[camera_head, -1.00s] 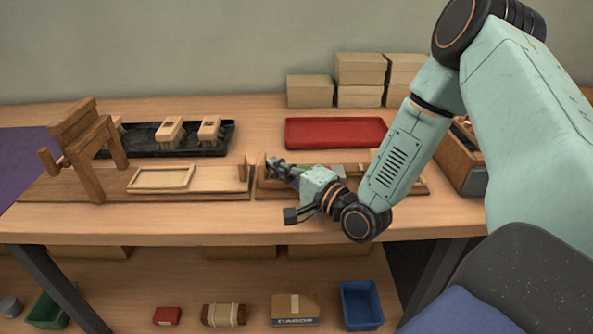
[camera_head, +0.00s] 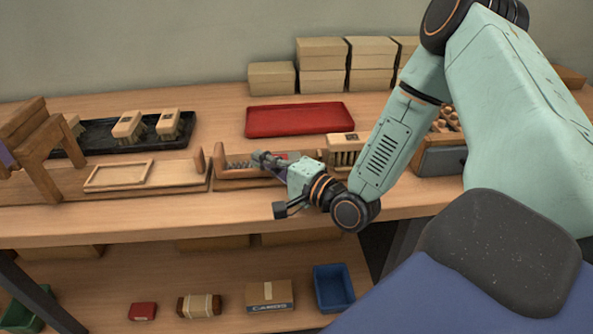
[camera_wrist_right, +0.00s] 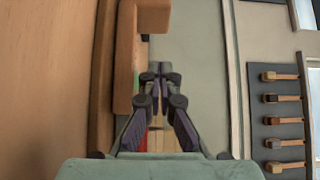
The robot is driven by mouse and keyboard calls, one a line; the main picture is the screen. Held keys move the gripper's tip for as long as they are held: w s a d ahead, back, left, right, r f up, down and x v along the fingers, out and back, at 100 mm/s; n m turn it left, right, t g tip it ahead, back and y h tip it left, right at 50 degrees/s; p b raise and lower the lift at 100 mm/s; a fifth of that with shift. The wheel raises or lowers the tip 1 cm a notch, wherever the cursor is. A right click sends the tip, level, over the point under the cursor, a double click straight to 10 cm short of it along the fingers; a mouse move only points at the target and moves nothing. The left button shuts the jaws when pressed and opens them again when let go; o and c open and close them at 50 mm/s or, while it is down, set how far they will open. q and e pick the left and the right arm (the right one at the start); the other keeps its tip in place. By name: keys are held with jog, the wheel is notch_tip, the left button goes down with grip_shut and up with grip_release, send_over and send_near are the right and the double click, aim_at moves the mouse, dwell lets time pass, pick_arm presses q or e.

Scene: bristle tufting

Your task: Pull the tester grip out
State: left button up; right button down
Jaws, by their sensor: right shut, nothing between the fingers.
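The wooden tester (camera_head: 232,182) lies along the bench, with an upright end post (camera_head: 199,164) and a spring-like row (camera_head: 240,164) inside it. My right gripper (camera_head: 262,159) is shut and empty, just above and in front of the tester's middle. It also shows shut in the wrist view (camera_wrist_right: 159,76), beside a wooden part with a small green patch (camera_wrist_right: 137,50). I cannot make out the tester grip for certain; my right gripper and wrist cover part of the tester. My left gripper is out of view.
A red tray (camera_head: 300,119) lies behind the tester. A black tray (camera_head: 95,139) with brushes is at the back left, near a wooden stand (camera_head: 45,150). Stacked boxes (camera_head: 320,55) stand at the back. A compartment box (camera_head: 440,160) is right of my forearm.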

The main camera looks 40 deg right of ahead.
jog(key=p+v, duration=0.3)
jog(key=v, duration=0.3)
jog(key=shift+s+a+r, duration=0.1)
jog(key=shift+s, duration=0.4)
jog(key=shift+s+a+p, duration=0.1)
jog(key=shift+s+p, duration=0.15)
jog(key=shift+p, duration=0.05)
jog(key=shift+s, duration=0.1)
